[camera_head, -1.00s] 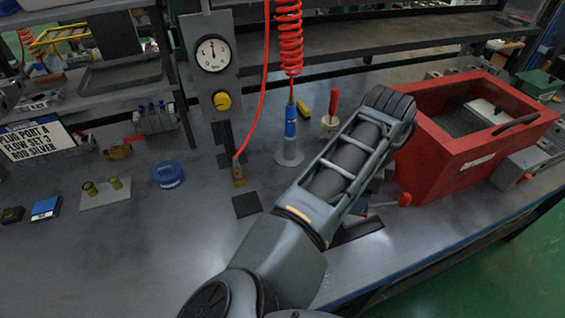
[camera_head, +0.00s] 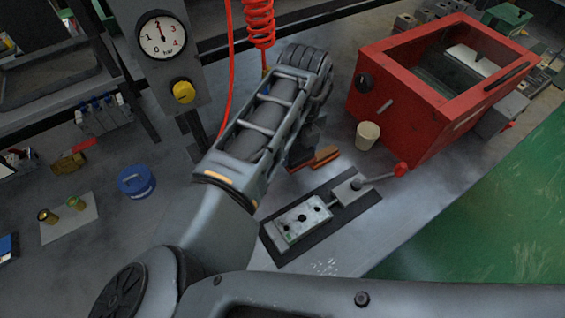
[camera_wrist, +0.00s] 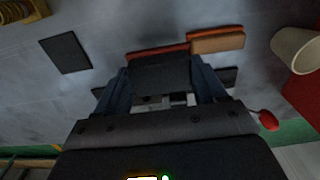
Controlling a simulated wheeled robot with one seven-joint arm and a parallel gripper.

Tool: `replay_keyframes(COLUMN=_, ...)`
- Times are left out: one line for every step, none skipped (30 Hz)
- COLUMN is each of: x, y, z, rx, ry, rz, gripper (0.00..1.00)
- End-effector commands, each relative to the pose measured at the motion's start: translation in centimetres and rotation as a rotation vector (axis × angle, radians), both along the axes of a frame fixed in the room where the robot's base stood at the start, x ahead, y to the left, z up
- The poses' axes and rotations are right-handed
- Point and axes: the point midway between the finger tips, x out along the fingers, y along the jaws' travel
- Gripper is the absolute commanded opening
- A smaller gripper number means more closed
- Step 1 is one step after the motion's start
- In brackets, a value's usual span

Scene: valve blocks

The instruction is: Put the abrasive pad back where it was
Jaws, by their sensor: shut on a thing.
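My gripper (camera_wrist: 159,68) is shut on a dark grey flat piece, which I take to be the abrasive pad (camera_wrist: 162,76); it spans the space between the two fingers. A reddish-brown strip (camera_wrist: 157,51) shows just beyond its far edge, and I cannot tell whether they touch. Beside it, to the right, lies an orange-brown block (camera_wrist: 215,41). In the head view the orange-brown block (camera_head: 326,154) lies on the bench next to the gripper end. My arm hides most of the gripper and the pad there.
A valve block (camera_head: 302,221) sits on a dark mat (camera_head: 283,256) in front. A beige cup (camera_head: 367,135) and a red open box (camera_head: 411,105) stand to the right. A dark square (camera_wrist: 66,52) lies flat at left in the wrist view. A blue ring (camera_head: 136,180) is further left.

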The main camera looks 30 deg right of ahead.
Motion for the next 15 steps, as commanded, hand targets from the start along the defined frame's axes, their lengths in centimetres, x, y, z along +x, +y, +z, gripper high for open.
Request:
replay_keyframes(x=0.3, y=1.0, z=-0.6, rx=0.002, ry=0.002, rz=0.004, gripper=0.42)
replay_keyframes(x=0.5, y=1.4, z=-0.9, rx=0.002, ry=0.001, rz=0.005, gripper=0.42)
replay_keyframes(x=0.7, y=1.9, z=-1.3, rx=0.001, ry=0.001, rz=0.003, gripper=0.42)
replay_keyframes(x=0.8, y=2.2, z=-1.5, rx=0.002, ry=0.001, rz=0.003, gripper=0.42)
replay_keyframes(x=0.9, y=2.4, z=-1.6, rx=0.002, ry=0.001, rz=0.003, gripper=0.42)
replay_keyframes(x=1.1, y=2.7, z=-1.8, rx=0.001, ry=0.001, rz=0.001, gripper=0.42)
replay_keyframes(x=1.1, y=2.8, z=-1.9, rx=0.001, ry=0.001, rz=0.0, gripper=0.42)
replay_keyframes(x=1.2, y=2.9, z=-1.9, rx=0.0, ry=0.0, rz=0.0, gripper=0.42)
replay_keyframes(x=1.2, y=3.0, z=-2.1, rx=0.0, ry=0.0, rz=0.0, gripper=0.42)
replay_keyframes(x=1.2, y=3.1, z=-2.2, rx=0.0, ry=0.0, rz=0.0, gripper=0.42)
replay_keyframes(x=1.2, y=3.1, z=-2.5, rx=0.0, ry=0.0, rz=0.0, gripper=0.42)
replay_keyframes(x=1.2, y=3.1, z=-2.9, rx=0.0, ry=0.0, rz=0.0, gripper=0.42)
replay_keyframes(x=1.2, y=3.0, z=-3.2, rx=0.0, ry=0.0, rz=0.0, gripper=0.42)
replay_keyframes(x=1.2, y=3.0, z=-3.6, rx=0.0, ry=0.0, rz=0.001, gripper=0.42)
replay_keyframes(x=1.2, y=3.0, z=-4.2, rx=0.0, ry=0.0, rz=0.001, gripper=0.42)
